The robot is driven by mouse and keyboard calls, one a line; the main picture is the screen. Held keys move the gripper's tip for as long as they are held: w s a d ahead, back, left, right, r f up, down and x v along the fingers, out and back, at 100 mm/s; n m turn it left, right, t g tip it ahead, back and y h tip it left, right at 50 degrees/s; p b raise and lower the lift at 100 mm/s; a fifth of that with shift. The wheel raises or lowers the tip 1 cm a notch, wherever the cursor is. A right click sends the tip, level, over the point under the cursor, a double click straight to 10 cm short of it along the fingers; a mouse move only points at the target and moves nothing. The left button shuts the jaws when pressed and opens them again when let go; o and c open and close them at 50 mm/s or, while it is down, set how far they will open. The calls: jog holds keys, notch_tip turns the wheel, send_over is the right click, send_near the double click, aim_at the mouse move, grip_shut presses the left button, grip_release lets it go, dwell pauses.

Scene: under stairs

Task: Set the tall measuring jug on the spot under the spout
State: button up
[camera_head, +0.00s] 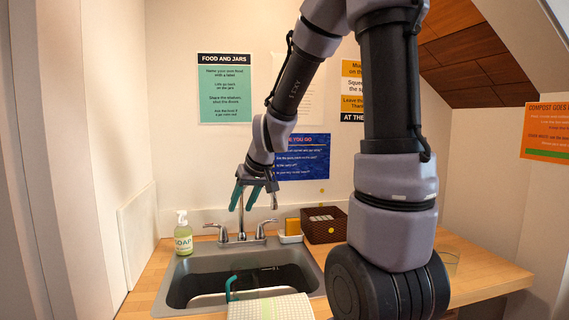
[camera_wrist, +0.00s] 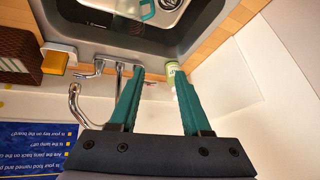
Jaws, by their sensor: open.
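My gripper (camera_head: 243,199) is open and empty, high above the back of the sink in front of the faucet (camera_head: 241,236). Its teal fingers also show in the wrist view (camera_wrist: 155,75), with the curved spout (camera_wrist: 74,100) left of them. A teal handle (camera_head: 232,289) stands at the sink's front, beside a pale curved rim; it shows in the wrist view (camera_wrist: 148,10) too. I cannot tell whether it belongs to the measuring jug.
The sink (camera_head: 178,290) is set in a wooden counter (camera_head: 490,272). A soap bottle (camera_head: 183,234) stands at its left back corner. A yellow sponge (camera_head: 292,226) in a white holder and a brown box (camera_head: 323,225) are right of the faucet.

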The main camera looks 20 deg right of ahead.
jog(key=s+d+r+m, duration=0.2)
jog(key=s+r, duration=0.5)
jog(key=s, duration=0.2)
jog(key=s+d+r+m+t, duration=0.1)
jog(key=s+d+r+m, duration=0.1)
jog(key=s+r, duration=0.4)
jog(key=s+m, duration=0.1)
jog(key=s, duration=0.2)
jog(key=shift+s+d+r, duration=0.2)
jog(key=shift+d+r, duration=0.2)
